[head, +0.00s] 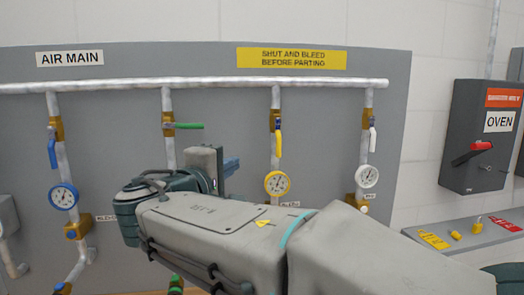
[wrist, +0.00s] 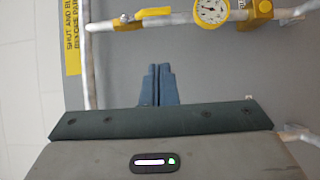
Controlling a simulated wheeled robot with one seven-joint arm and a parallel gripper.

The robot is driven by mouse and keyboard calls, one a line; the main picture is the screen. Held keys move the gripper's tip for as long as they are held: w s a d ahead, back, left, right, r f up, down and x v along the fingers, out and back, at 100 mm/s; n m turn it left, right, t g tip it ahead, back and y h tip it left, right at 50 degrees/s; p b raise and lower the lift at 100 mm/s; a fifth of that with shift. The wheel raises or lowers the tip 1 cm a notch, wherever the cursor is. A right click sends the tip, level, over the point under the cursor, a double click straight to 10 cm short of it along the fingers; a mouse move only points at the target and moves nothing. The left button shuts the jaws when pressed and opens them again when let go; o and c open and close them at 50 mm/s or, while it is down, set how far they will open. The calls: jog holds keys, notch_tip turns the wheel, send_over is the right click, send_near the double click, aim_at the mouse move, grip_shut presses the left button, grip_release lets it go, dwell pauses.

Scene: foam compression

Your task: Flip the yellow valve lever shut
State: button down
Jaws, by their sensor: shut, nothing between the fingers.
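The yellow valve lever (head: 278,143) hangs down along its vertical pipe, below a brass valve body (head: 275,121), on the grey panel. In the wrist view the lever (wrist: 154,13) shows near the top edge, lying along the pipe. My gripper (head: 231,166) is left of the yellow lever's pipe and somewhat lower than the lever in the head view. Its blue-grey fingers (wrist: 157,72) are shut and empty in the wrist view, apart from the lever.
A yellow-rimmed gauge (head: 277,184) sits below the lever. A green lever (head: 189,126) stands crosswise to its pipe; the blue lever (head: 52,153) and white lever (head: 372,140) hang down. A horizontal pipe (head: 220,84) runs above. The panel between pipes is bare.

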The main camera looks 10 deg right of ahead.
aim_at(279, 146)
dwell(0.3)
jog(key=s+d+p+x, duration=0.1)
jog(key=p+x, duration=0.3)
jog(key=x, duration=0.9)
jog(key=shift+s+d, duration=0.35)
jog(key=shift+d, duration=0.35)
jog(key=shift+f+b, duration=0.25)
jog(key=shift+b, duration=0.25)
jog(key=shift+d+n+b, duration=0.15)
jog(key=shift+n+b, duration=0.15)
jog(key=shift+n, duration=0.1)
